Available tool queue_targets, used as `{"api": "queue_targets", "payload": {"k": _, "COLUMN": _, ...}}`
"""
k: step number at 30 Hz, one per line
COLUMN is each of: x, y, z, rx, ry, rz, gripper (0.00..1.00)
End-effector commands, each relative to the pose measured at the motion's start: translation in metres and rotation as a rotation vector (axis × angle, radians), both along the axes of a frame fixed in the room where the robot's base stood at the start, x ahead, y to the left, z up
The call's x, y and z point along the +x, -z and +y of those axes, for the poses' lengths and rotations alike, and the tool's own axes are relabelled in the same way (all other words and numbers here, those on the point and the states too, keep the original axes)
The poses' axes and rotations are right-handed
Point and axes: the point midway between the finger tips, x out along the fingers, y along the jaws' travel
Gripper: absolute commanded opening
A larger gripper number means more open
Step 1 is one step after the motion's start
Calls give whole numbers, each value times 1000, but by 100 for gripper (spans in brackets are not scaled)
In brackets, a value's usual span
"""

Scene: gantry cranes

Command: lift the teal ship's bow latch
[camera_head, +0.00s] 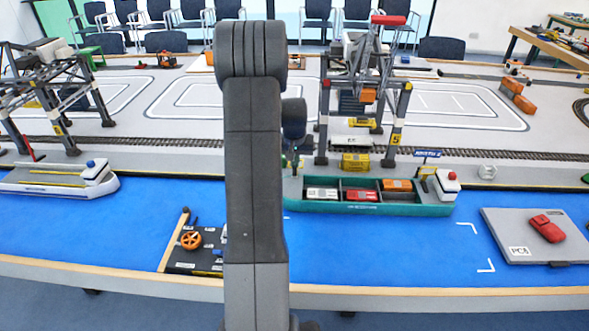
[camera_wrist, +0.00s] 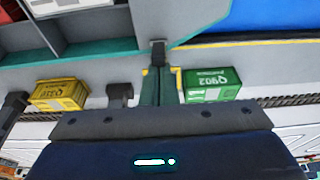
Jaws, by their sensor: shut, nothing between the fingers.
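The teal ship (camera_head: 400,209) lies on the blue water beside the quay, its white cabin at the right and its bow end at the left, partly behind my arm. In the wrist view its teal deck edge (camera_wrist: 100,47) fills the upper left. A small dark grey piece (camera_wrist: 158,52), seemingly the bow latch, stands at the bow end. My gripper (camera_wrist: 158,72) is shut and empty, its dark green fingers together just at this piece. I cannot tell whether they touch it. In the head view my gripper (camera_head: 292,160) is down over the bow, partly hidden by my arm.
A yellow container (camera_wrist: 60,95) and a green container (camera_wrist: 211,85) stand on the quay on either side of my fingers. A gantry crane (camera_head: 391,130) rises behind the ship. A grey pad (camera_head: 505,235) with a red car (camera_head: 547,228) is at the right.

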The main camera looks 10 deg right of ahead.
Motion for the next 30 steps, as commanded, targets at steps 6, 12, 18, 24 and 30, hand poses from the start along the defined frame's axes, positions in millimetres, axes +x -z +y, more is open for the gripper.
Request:
{"api": "queue_targets", "payload": {"k": 6, "x": -5, "y": 1, "z": 2, "rx": 0, "ry": 0, "rz": 0, "gripper": 0}}
{"api": "queue_targets", "payload": {"k": 12, "x": -11, "y": 6, "z": 3, "rx": 0, "ry": 0, "rz": 0, "gripper": 0}}
{"api": "queue_targets", "payload": {"k": 18, "x": -17, "y": 11, "z": 5, "rx": 0, "ry": 0, "rz": 0, "gripper": 0}}
{"api": "queue_targets", "payload": {"k": 24, "x": -24, "y": 15, "z": 7, "rx": 0, "ry": 0, "rz": 0, "gripper": 0}}
{"api": "queue_targets", "payload": {"k": 30, "x": -30, "y": 20, "z": 9, "rx": 0, "ry": 0, "rz": 0, "gripper": 0}}
